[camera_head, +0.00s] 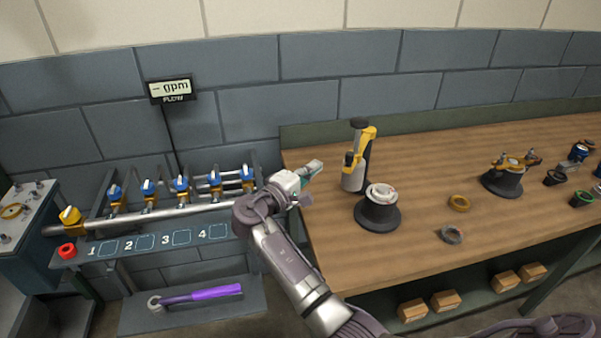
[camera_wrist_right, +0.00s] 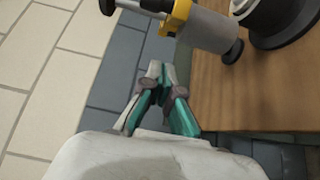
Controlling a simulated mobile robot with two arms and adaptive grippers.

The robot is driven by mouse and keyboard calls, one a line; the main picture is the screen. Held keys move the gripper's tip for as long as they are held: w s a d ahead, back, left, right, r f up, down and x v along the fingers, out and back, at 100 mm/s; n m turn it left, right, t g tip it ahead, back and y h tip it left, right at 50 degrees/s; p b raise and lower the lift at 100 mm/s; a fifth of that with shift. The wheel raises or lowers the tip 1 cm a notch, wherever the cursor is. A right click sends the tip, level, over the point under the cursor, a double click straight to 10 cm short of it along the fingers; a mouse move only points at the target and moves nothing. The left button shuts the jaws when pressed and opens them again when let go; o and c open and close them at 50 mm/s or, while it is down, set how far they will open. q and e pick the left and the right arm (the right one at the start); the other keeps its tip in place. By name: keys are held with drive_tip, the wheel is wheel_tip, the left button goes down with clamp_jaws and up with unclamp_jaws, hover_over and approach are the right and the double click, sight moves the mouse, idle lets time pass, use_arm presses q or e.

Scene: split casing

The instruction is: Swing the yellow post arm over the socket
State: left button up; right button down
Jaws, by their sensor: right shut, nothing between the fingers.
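The yellow post arm (camera_head: 367,134) sits at the top of a grey and black post near the table's left end. It has dark ends, and one hangs low on the post's left side. The socket (camera_head: 381,193) is a pale ring on a black round base, just in front and to the right of the post. In the right wrist view the yellow arm (camera_wrist_right: 178,17) and part of the socket base (camera_wrist_right: 285,22) show at the top. My right gripper (camera_head: 314,168) is shut and empty, left of the post and apart from it; its fingertips (camera_wrist_right: 157,70) also show in the wrist view. My left gripper is not in view.
The wooden table (camera_head: 330,240) is bare at front left. An orange ring (camera_head: 459,203) and a grey ring (camera_head: 452,235) lie right of the socket. Another black stand (camera_head: 503,181) is farther right. A pipe rack with blue valves (camera_head: 181,184) stands at the left.

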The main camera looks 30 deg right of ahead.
drive_tip(key=d+p, duration=0.1)
drive_tip(key=s+d, duration=0.1)
drive_tip(key=d, duration=0.1)
drive_tip(key=s+d+p, duration=0.1)
drive_tip(key=shift+s+d+p, duration=0.15)
drive_tip(key=shift+d+p, duration=0.05)
drive_tip(key=shift+p, duration=0.15)
drive_tip(key=shift+f, duration=0.1)
